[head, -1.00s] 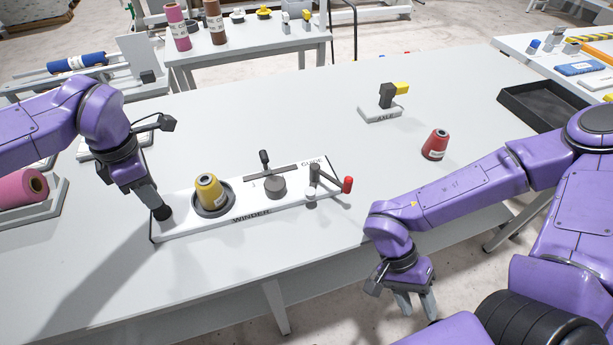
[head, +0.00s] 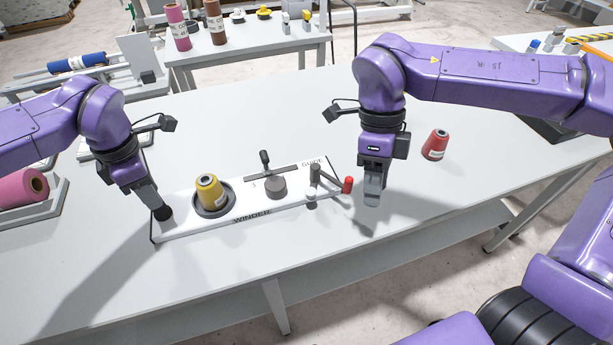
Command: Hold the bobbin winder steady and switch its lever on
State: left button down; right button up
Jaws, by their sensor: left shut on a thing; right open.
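The bobbin winder (head: 215,226) is a long white board marked WINDER and GUIDE, lying on the table. It bears a yellow thread cone (head: 210,190) in a dark cup, a grey round spindle (head: 276,187), a black-knobbed lever (head: 264,158) standing upright behind the spindle, and a guide arm with a red tip (head: 348,185) at its right end. My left gripper (head: 162,212) is shut on a black knob at the winder's left end. My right gripper (head: 373,197) is open and empty, pointing down just right of the red tip, apart from it.
A red thread cone (head: 435,145) stands on the table (head: 400,235) right of my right gripper. A pink roll (head: 25,187) lies in a holder at the left. My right arm hides part of the back right. The table's front strip is clear.

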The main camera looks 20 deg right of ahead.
aim_at(350, 179)
jog(key=w+a+r+m+t, duration=0.2)
jog(key=w+r+m+t, duration=0.25)
jog(key=r+m, duration=0.2)
jog(key=shift+g+h, duration=0.3)
jog(key=shift+g, duration=0.05)
jog(key=f, duration=1.1)
jog(key=shift+w+a, duration=0.15)
jog(key=shift+a, duration=0.05)
grip_shut()
